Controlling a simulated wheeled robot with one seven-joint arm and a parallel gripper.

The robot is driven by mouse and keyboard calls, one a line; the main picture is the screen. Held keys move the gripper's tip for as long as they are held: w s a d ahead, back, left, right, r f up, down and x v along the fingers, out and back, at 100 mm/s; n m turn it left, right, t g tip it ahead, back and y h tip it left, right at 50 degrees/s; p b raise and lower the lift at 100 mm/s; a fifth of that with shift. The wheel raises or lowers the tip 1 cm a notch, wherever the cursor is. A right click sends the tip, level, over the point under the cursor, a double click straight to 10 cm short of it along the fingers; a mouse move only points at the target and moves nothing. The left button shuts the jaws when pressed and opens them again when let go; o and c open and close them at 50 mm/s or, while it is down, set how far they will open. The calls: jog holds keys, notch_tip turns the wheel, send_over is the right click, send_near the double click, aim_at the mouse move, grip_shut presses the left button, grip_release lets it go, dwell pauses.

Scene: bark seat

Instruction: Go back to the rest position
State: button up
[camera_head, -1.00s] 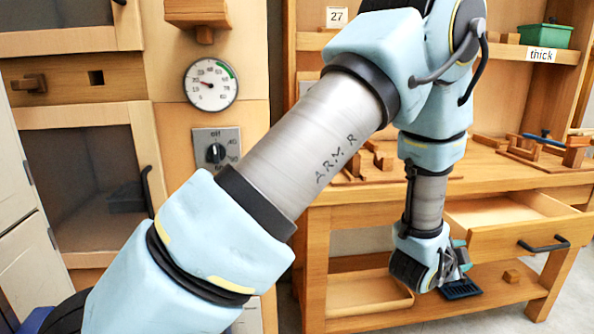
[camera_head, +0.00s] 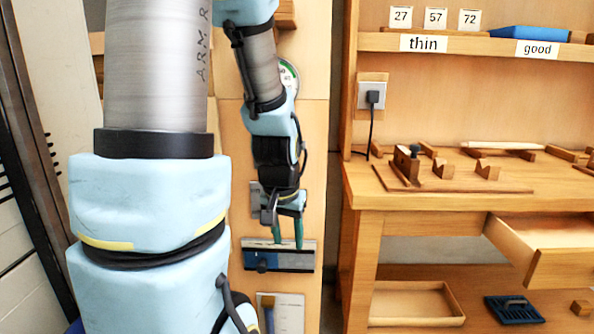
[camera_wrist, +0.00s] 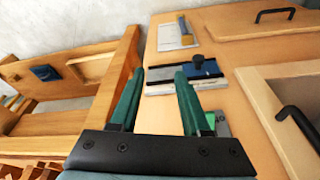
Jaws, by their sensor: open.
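My gripper (camera_head: 288,232) hangs at the end of my arm, left of the workbench in the head view, with its fingers pointing down. In the wrist view its two green fingers (camera_wrist: 155,98) are spread apart with nothing between them. A metal plate with a dark knob (camera_head: 278,256) lies beyond the fingertips on the wooden cabinet front; it also shows in the wrist view (camera_wrist: 185,76). I cannot tell the exact gap between the fingertips and the plate.
The workbench (camera_head: 440,205) stands at the right with an open drawer (camera_head: 545,245) jutting out. On its lower shelf are a wooden tray (camera_head: 415,303) and a blue brush-like item (camera_head: 514,309). In the wrist view, cabinet doors with dark handles (camera_wrist: 297,128) lie at the right.

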jog(key=s+a+r+n+g+p, duration=0.1)
jog(key=s+a+r+n+p, duration=0.15)
jog(key=s+a, duration=0.2)
notch_tip(320, 180, up, 14)
jog(key=p, duration=1.3)
jog(key=shift+w+a+y, duration=0.15)
jog(key=shift+y, duration=0.15)
